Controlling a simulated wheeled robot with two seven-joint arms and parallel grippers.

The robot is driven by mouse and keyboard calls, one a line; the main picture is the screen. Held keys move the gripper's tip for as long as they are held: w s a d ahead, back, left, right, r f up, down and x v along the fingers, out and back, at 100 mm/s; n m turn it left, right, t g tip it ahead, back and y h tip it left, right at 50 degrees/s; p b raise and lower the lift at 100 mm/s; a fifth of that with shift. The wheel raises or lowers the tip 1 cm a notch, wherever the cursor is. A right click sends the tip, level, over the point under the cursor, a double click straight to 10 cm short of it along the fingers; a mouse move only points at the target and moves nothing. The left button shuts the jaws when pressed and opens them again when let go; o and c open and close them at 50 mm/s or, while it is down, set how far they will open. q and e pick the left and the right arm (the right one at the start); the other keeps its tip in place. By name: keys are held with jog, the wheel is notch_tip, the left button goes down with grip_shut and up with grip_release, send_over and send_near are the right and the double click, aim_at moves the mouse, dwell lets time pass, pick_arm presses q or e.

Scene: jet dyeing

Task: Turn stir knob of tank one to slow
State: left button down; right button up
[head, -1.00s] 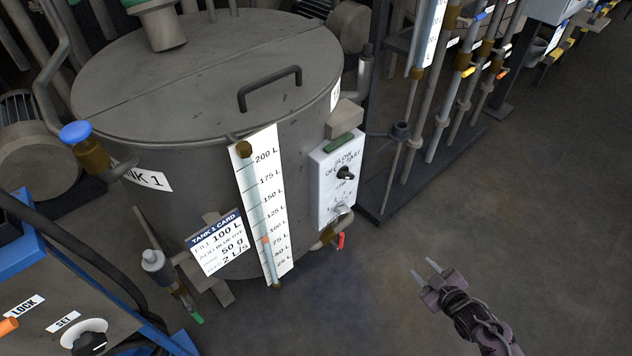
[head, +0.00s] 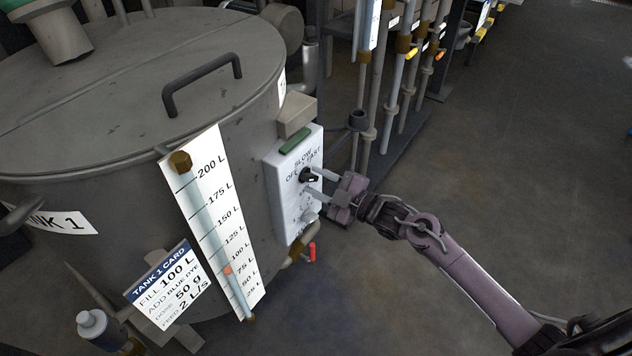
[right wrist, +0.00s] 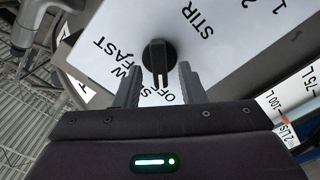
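The stir knob (head: 308,174) is a small black knob on the white control panel (head: 284,208) on the side of tank one (head: 120,110). The right wrist view shows the knob (right wrist: 158,56) close up, with the words STIR, FAST and OFF around it; SLOW is partly hidden. Its handle points down in that view, near OFF; the exact setting is unclear. My right gripper (head: 320,184) is open at the panel. In the right wrist view its fingers (right wrist: 160,84) stand either side of the knob, with gaps showing. My left gripper is not in view.
A second, lower dial (head: 308,214) and a red-handled valve (head: 311,253) sit below the knob. A box (head: 296,118) juts out above the panel. Pipes (head: 385,100) stand behind my right gripper. The floor (head: 520,170) to the right is clear.

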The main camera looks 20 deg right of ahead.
jog(key=shift+w+a, duration=0.2)
jog(key=shift+w, duration=0.05)
grip_shut()
